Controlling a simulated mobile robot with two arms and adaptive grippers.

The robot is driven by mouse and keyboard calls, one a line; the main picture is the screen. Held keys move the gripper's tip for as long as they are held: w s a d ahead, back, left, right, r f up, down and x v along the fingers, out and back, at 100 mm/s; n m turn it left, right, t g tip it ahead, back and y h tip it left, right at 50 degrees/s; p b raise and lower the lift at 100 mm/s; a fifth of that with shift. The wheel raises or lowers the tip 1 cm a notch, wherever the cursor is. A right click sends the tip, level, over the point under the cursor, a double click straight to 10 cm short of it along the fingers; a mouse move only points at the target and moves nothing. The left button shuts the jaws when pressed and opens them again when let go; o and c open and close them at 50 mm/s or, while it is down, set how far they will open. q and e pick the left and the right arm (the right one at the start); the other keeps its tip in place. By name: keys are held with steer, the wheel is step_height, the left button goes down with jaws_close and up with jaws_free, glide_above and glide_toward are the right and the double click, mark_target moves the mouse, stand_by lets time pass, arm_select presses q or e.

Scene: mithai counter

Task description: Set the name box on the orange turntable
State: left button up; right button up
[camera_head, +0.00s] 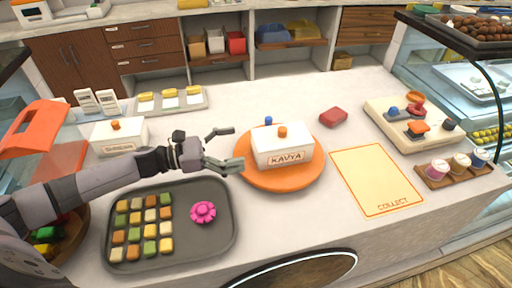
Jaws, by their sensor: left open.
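A white box with the name KAVYA on its front, the name box (283,148), stands upright on the orange turntable (279,181). An orange knob sits on its lid, and a small blue knob shows just behind the box. My left gripper (233,148) is open and empty, to the left of the box. Its lower finger reaches over the left rim of the turntable; whether it touches the rim or the box cannot be told. My right gripper is not in view.
A dark tray (224,238) with sweets and a pink flower lies below my left arm. Another white box (119,136) stands at left. A red block (333,117), a yellow COLLECT mat (377,180) and a cream board (393,127) lie to the right.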

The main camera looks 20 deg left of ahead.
arm_select(q)
steer(key=shift+b+v, duration=0.3)
steer(key=shift+v, duration=1.2)
stand_by(0.3)
